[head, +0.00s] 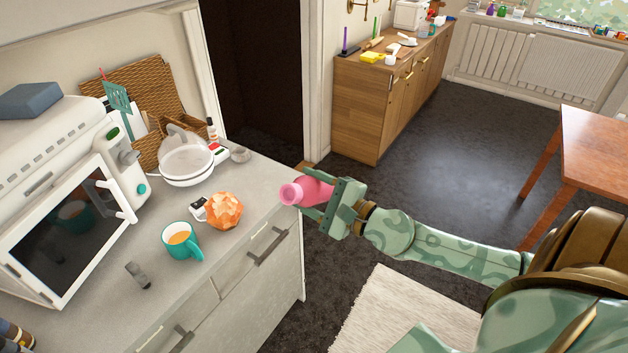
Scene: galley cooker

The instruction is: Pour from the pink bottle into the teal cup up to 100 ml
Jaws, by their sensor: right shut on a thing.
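The pink bottle (311,189) is held by my right gripper (328,201), which is shut on it. The bottle is tilted onto its side, with its open mouth facing left towards the counter. It is in the air at the counter's right edge, apart from the cup. The teal cup (176,252) stands upright on the grey counter, left of and nearer than the bottle. An orange liquid shows inside it; its exact level cannot be read. My left gripper is not in view.
An orange faceted object (224,210) and a small white device (199,208) stand behind the cup. A white microwave (70,240) is at left. A white bowl-like appliance (187,164) stands farther back. A grey object (137,275) lies left of the cup. Floor is open right of the counter.

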